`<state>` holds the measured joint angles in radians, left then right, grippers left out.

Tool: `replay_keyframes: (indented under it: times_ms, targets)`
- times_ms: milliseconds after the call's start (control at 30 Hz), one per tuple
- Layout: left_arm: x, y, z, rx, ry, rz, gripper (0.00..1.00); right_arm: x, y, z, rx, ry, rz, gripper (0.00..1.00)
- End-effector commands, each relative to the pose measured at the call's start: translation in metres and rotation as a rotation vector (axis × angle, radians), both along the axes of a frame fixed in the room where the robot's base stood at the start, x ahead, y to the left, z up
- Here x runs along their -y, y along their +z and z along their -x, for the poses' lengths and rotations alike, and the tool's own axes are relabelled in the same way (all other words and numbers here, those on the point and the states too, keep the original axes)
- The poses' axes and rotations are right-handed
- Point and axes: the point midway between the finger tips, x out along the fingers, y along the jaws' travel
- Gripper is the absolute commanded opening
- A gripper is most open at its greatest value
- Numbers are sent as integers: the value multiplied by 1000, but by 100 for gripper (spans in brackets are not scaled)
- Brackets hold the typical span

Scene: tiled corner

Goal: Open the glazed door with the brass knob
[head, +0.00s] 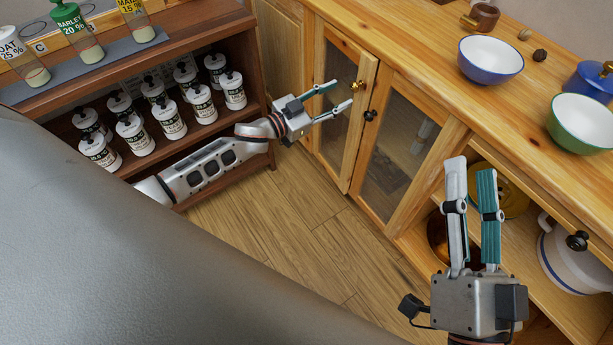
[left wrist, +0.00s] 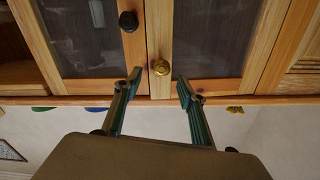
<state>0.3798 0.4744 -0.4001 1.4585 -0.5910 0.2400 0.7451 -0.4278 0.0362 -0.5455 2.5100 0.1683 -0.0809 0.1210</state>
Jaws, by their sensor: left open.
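The neighbouring glazed door has a black knob (head: 370,115) close to the brass one. Bowls, a blue one (head: 490,60) and a green one (head: 582,124), stand on the cabinet top. A shelf with white jars (head: 170,120) stands at left. Wooden floor (head: 290,225) is clear.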

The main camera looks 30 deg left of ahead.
Motion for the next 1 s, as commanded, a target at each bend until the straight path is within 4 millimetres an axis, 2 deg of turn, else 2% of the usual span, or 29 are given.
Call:
replay_keyframes:
  times_ms: [67,400,1000]
  targets:
    - [-7,2,14,0,0,0,40,0,7,1,10,0,0,40]
    - [11,-20,67,-62,69,4,40,0,39,3,53,0,0,40]
    - [28,-61,166,-227,173,-24,40,0,83,8,107,0,0,40]
